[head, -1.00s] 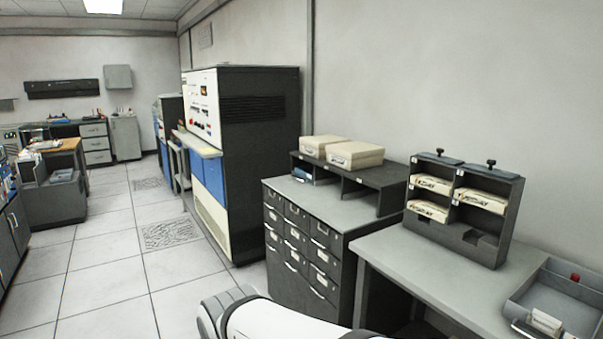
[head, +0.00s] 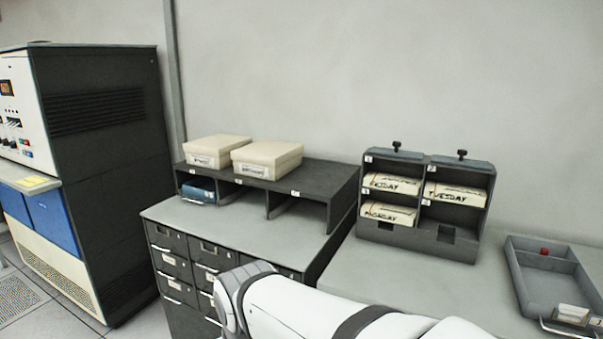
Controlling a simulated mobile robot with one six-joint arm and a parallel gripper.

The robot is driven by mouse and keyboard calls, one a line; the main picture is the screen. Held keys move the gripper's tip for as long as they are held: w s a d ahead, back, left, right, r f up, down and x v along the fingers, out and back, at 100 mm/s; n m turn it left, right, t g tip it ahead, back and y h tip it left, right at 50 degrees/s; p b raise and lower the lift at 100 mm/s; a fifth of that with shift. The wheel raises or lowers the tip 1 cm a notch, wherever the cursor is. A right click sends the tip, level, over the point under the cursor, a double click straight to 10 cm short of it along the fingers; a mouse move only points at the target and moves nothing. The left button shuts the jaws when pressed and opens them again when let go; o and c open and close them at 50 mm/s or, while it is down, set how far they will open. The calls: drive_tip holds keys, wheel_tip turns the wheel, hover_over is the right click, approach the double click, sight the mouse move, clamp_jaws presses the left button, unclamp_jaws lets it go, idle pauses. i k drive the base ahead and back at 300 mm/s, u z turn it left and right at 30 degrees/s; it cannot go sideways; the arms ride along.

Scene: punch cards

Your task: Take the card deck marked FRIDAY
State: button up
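A dark grey sorting rack (head: 405,237) stands upright on the desk, with two knobs on top. Its upper left slot holds a cream card deck (head: 391,184) whose lettering ends in "DAY", but I cannot read its start. The lower left slot holds another deck (head: 388,214), also hard to read. The upper right slot holds a deck (head: 455,194) that seems to read TUESDAY. The lower right slot looks empty. I cannot make out FRIDAY on any deck. My white arm crosses the bottom of the picture, and my gripper is not in view.
A grey tray (head: 515,290) with a red item and cards lies at the desk's right. Left of the rack, a dark shelf unit (head: 345,185) on a drawer cabinet (head: 170,262) bears two cream boxes (head: 268,153). The grey desk top (head: 400,285) is bare before the rack.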

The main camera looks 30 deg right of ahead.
sight(410, 186)
drive_tip(key=z, duration=0.7)
drive_tip(key=i, duration=1.1)
drive_tip(key=z, duration=0.75)
drive_tip(key=k, duration=0.75)
drive_tip(key=z, duration=0.15)
drive_tip(key=i, duration=0.8)
drive_tip(key=u, duration=0.1)
